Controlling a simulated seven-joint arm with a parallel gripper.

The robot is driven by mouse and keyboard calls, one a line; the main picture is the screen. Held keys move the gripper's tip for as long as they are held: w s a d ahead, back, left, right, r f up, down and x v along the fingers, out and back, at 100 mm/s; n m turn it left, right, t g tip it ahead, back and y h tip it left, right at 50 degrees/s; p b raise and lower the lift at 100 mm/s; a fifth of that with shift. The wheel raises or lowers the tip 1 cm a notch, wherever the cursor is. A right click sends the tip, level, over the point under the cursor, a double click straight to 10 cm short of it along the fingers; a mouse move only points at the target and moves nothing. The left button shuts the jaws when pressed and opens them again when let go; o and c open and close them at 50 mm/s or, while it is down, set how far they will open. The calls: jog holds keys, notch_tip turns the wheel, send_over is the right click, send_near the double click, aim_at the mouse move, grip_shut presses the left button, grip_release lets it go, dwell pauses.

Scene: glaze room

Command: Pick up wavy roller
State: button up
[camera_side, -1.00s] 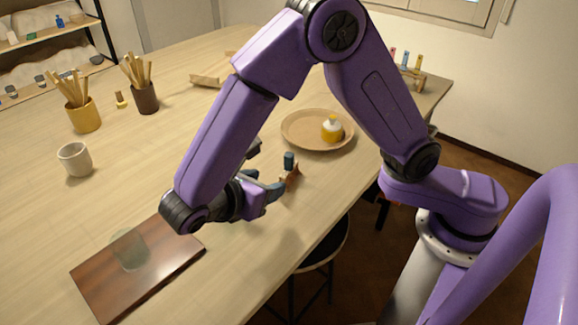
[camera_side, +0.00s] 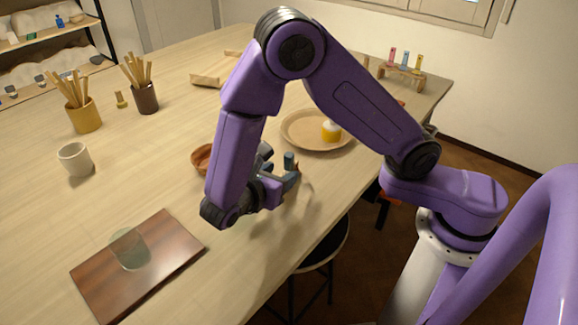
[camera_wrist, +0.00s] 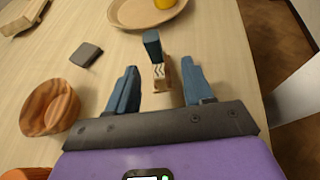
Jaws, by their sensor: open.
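The wavy roller (camera_wrist: 159,75) stands upright in the wrist view, with a blue-grey handle on top and a pale wooden body marked with zigzag lines. In the side view its handle top (camera_side: 289,159) shows, and its lower part is hidden behind my fingers. My gripper (camera_wrist: 159,66) is open, with one blue finger on each side of the roller's lower body in the picture. Gaps show on both sides and nothing is held. In the side view my gripper (camera_side: 283,184) is low over the table, right at the roller.
A wooden bowl (camera_wrist: 36,112) is left of my gripper, with a dark grey square (camera_wrist: 85,54) beyond it. A round tray (camera_side: 290,137) holding a yellow jar (camera_side: 331,131) lies behind the roller. A dark board (camera_side: 165,262) with a translucent piece (camera_side: 130,250) is at front left.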

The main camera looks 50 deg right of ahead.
aim_at(287, 165)
jog(key=shift+w+r+x, duration=0.15)
jog(key=shift+x, duration=1.4)
jog(key=shift+w+r+x, duration=0.1)
jog(key=shift+w+x, duration=0.05)
jog(key=shift+x, duration=1.45)
grip_shut()
